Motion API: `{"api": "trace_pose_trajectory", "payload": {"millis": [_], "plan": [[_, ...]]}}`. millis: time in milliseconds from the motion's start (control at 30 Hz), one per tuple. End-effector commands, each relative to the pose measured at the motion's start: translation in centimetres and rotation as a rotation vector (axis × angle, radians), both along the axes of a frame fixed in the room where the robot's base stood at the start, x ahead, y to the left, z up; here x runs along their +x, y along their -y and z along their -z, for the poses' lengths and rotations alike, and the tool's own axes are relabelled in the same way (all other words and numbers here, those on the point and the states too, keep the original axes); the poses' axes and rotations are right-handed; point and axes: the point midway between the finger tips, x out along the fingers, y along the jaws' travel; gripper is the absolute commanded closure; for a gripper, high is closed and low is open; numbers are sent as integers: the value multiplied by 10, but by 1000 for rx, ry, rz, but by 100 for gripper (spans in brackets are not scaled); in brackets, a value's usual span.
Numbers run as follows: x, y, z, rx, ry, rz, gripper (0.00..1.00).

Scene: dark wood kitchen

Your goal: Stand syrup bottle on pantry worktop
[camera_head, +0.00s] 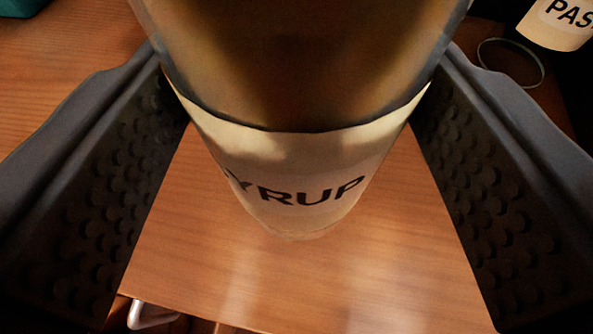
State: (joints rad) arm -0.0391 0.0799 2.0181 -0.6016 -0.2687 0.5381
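The syrup bottle (295,180) has brown contents and a cream label, on which the letters "YRUP" can be read. It fills the upper middle of the view, its base toward the bottom of the picture and its top cut off by the upper edge. My gripper (300,75) has one dark, studded finger on each side of the bottle. Both fingers meet the bottle's sides, and the gripper looks shut on it. The wooden worktop (300,285) lies under the bottle. Whether the base touches the wood cannot be told.
A container labelled "PAS" (560,22) is at the upper right, partly cut off, with a thin ring-shaped outline (541,72) beside it. A teal object (20,6) is in the upper left corner. The worktop's front edge and a metal handle (150,318) show at the lower left.

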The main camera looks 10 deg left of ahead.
Motion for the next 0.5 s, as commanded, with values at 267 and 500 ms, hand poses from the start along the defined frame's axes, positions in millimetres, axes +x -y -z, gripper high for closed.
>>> {"api": "trace_pose_trajectory", "payload": {"millis": [267, 500], "plan": [[0, 0, 34, 0, 0, 0, 87], [0, 0, 40, -1, 1, 1, 87]]}}
